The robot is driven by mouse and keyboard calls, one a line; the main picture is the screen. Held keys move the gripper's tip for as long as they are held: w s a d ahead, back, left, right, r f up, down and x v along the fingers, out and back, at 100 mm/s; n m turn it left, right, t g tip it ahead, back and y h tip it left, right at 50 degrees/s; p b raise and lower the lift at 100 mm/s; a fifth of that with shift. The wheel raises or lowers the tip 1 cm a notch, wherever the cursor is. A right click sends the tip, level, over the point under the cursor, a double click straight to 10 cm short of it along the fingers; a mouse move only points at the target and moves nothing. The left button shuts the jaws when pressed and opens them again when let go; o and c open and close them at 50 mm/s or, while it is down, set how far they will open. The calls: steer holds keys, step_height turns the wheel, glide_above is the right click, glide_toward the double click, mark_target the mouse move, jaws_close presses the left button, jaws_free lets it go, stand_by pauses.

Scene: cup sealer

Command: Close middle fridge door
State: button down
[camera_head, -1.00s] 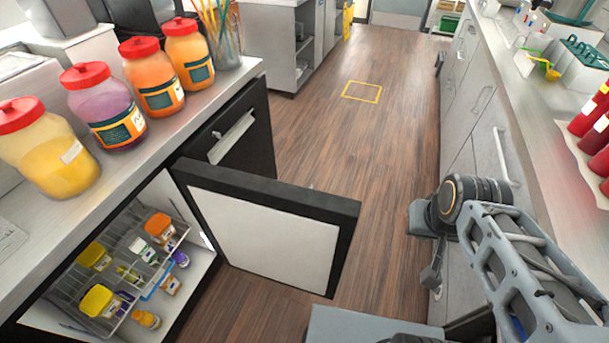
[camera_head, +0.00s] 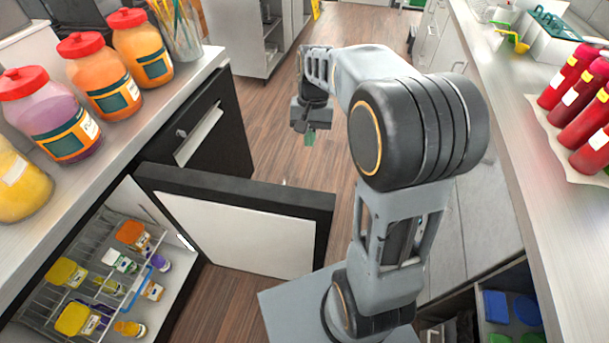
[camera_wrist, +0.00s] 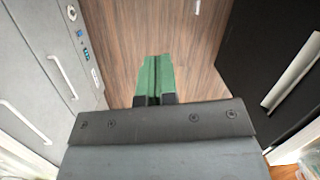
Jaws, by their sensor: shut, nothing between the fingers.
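The middle fridge door (camera_head: 236,232) stands open, swung out from the left counter into the aisle. Its white inner panel faces me and its black edge runs along the top. The open fridge compartment (camera_head: 180,268) shows to its left, with a wire rack of small jars. My gripper (camera_head: 309,138) is over the aisle, beyond the door's free end and apart from it. In the wrist view my gripper's green fingers (camera_wrist: 155,80) are together and empty, pointing at the wood floor. A black door with a pale handle (camera_wrist: 290,70) shows at the right there.
A neighbouring closed black door (camera_head: 215,140) with a pale handle is farther along the left counter. Large red-lidded jars (camera_head: 100,75) stand on that counter. The right counter (camera_head: 500,90) holds red bottles (camera_head: 578,105). Wood floor is clear in the aisle.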

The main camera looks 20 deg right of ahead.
steer(key=w+d+f+m+g, duration=0.1)
steer(key=w+d+f, duration=0.1)
steer(key=w, duration=0.2)
steer(key=s+a+f+y, duration=0.1)
steer(key=s+a+f, duration=0.3)
steer(key=f, duration=0.6)
steer(key=shift+s+m+g+p, duration=0.3)
steer(key=shift+s+g+p, duration=0.1)
steer(key=shift+s, duration=0.85)
steer(key=shift+a, duration=0.1)
